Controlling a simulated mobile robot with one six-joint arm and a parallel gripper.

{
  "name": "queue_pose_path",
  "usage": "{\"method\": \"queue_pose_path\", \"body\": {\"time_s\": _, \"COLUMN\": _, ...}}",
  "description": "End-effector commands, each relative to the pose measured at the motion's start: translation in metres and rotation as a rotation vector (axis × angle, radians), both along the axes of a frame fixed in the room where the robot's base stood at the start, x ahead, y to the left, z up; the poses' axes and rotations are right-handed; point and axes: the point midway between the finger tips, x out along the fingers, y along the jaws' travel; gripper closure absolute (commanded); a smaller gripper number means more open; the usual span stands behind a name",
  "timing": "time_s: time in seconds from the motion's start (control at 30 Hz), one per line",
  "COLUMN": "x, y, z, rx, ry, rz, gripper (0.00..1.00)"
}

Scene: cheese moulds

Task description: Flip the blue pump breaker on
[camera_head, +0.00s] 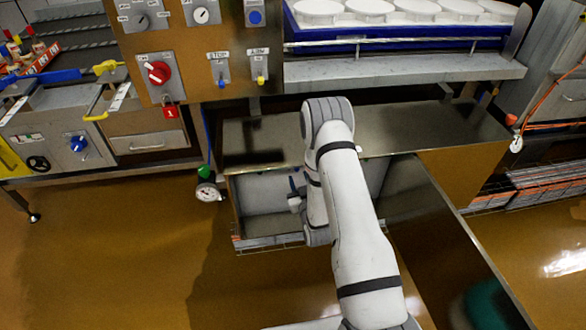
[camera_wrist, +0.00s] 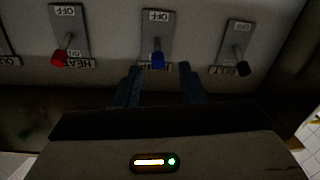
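The blue pump breaker (camera_wrist: 157,60) is a small toggle with a blue tip on a grey plate, in the middle of a row in the wrist view. "OFF" is printed above it; its lower label is partly hidden. Its lever appears to point downward in the picture, but I cannot tell its setting surely. My gripper (camera_wrist: 160,68) is open and empty, with one dark finger to each side of the blue tip and slightly below it. Contact is not visible. In the head view the breaker is not visible, and my arm covers most of the gripper.
A red-tipped breaker (camera_wrist: 58,60) is left of the blue one and a black-tipped breaker (camera_wrist: 243,68) right. In the head view, an open cabinet (camera_head: 262,190) lies below a steel top (camera_head: 440,125). A control panel (camera_head: 190,50) stands upper left. Floor is clear at lower left.

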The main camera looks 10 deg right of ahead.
Motion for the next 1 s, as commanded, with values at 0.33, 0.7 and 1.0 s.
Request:
{"method": "queue_pose_path", "body": {"time_s": 0.33, "x": 0.05, "y": 0.0, "z": 0.0, "rx": 0.0, "ry": -0.001, "rz": -0.006, "gripper": 0.63}}
{"method": "queue_pose_path", "body": {"time_s": 0.7, "x": 0.057, "y": 0.001, "z": 0.0, "rx": 0.0, "ry": 0.001, "rz": -0.005, "gripper": 0.63}}
{"method": "queue_pose_path", "body": {"time_s": 1.0, "x": 0.057, "y": 0.0, "z": 0.0, "rx": 0.0, "ry": 0.001, "rz": -0.006, "gripper": 0.88}}
